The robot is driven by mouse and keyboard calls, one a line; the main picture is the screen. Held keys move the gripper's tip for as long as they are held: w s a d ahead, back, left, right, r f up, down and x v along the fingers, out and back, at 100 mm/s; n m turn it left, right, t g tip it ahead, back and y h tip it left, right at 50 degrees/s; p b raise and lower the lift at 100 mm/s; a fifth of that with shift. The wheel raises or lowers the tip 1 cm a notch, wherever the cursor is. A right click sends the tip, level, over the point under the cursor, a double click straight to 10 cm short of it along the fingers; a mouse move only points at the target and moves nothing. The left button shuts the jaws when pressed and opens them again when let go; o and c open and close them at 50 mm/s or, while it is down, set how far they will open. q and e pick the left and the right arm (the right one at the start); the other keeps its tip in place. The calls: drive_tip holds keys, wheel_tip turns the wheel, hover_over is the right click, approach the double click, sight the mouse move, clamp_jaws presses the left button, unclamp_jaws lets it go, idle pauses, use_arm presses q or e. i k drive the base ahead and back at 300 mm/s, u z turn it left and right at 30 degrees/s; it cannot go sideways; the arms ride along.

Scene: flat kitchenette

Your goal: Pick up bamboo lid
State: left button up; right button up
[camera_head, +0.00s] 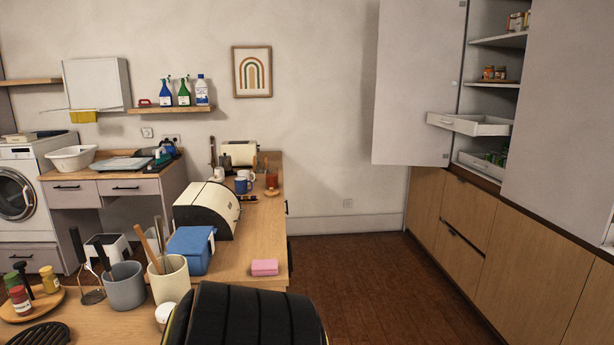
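I cannot make out a bamboo lid for certain in the head view. A round wooden board (48,305) with small jars on it lies at the lower left of the counter. A small round wooden piece (271,193) lies under a reddish-brown cup at the far end of the counter. I cannot tell whether either is a lid. Neither of my grippers is in view.
The wooden counter (262,240) holds a cream bread bin (207,209), a blue box (191,249), utensil pots (125,288) and a pink sponge (264,267). A black ribbed object (255,318) fills the bottom centre. An open tall cabinet (418,85) stands right; the floor (370,285) between is clear.

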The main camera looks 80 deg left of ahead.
sight(271, 193)
drive_tip(key=u, duration=1.1)
drive_tip(key=i, duration=1.15)
drive_tip(key=u, duration=1.55)
drive_tip(key=i, duration=1.15)
drive_tip(key=u, duration=0.7)
